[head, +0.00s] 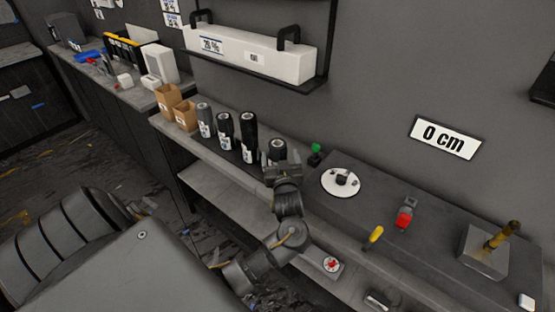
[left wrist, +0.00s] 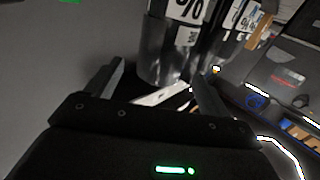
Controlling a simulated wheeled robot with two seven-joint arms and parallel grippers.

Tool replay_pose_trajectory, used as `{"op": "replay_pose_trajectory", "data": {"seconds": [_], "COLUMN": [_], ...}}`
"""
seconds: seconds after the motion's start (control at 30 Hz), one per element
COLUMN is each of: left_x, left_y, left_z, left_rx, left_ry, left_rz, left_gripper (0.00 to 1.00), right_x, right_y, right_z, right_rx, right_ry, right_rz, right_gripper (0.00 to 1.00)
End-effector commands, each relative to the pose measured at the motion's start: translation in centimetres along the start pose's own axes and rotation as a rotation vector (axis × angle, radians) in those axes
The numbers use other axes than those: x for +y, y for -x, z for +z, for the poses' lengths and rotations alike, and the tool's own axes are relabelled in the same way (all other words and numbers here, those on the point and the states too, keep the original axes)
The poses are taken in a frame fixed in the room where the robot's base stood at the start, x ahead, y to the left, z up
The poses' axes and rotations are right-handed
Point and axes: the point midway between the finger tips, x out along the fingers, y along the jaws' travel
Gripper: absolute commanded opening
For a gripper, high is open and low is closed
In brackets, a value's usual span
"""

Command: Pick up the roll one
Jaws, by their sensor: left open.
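Several dark upright film rolls stand in a row on the counter in the head view, with white labels on some: the leftmost roll (head: 205,119), a second roll (head: 224,131), a third roll (head: 249,138) and the rightmost roll (head: 278,148). Which of them is roll one I cannot tell. My left gripper (head: 280,168) is in front of the rightmost roll and hides its lower part. In the left wrist view, the left gripper (left wrist: 160,78) is open, with a grey roll (left wrist: 165,52) bearing a "%" label just beyond and between its fingers. Contact is unclear. My right gripper is not in view.
Cardboard boxes (head: 168,101) stand left of the rolls. A white long box (head: 250,55) sits on the wall shelf above. Right of the rolls are a green-topped item (head: 315,152), a white disc (head: 341,183) and a red-and-grey item (head: 405,216).

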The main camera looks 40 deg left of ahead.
Motion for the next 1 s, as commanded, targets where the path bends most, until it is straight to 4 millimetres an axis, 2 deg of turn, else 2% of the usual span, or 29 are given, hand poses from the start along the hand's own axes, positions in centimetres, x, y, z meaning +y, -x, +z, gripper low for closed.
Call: {"op": "replay_pose_trajectory", "data": {"seconds": [0.23, 0.33, 0.47, 0.67, 1.0], "left_x": [-0.4, -0.3, -0.3, -0.3, -0.3], "left_y": [-3.2, -4.4, -5.1, -5.1, -5.1], "left_z": [-0.6, -0.3, -0.1, -0.1, -0.1], "left_rx": [0.001, 0.001, 0.000, 0.000, -0.001], "left_ry": [-0.005, -0.003, -0.001, 0.000, 0.000], "left_rz": [-0.002, 0.000, -0.001, 0.000, 0.000], "left_gripper": [0.81, 0.81, 0.81, 0.81, 0.38], "right_x": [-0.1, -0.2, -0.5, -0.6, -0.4], "right_y": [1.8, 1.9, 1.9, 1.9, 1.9], "right_z": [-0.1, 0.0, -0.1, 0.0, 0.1], "right_rx": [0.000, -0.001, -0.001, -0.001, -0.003], "right_ry": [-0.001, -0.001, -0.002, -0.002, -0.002], "right_rz": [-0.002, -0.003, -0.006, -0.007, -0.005], "right_gripper": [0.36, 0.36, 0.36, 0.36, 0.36]}}
